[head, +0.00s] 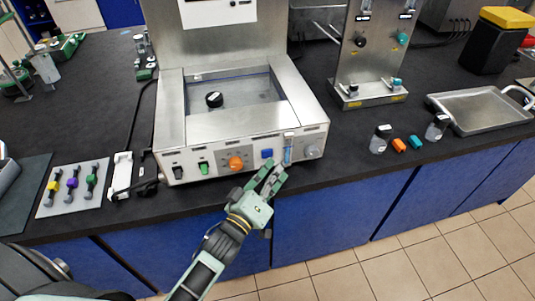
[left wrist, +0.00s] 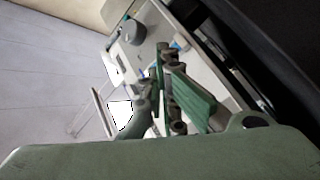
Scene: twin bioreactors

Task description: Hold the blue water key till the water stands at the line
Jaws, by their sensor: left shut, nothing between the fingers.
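The blue water key (head: 267,153) is on the front panel of the steel bath (head: 180,130), right of the orange knob. Beside it is an upright sight glass (head: 288,150) with blue in it; the level against any line is too small to read. My left gripper (head: 273,171) is shut and empty, its fingertips just below and in front of the blue key. I cannot tell whether they touch it. In the left wrist view the fingers (left wrist: 183,98) point at the panel, and a small blue patch shows beyond them. My right gripper is not in view.
The panel also has a black switch (head: 178,172), a green switch (head: 203,167), the orange knob (head: 236,163) and a grey knob (head: 313,150).

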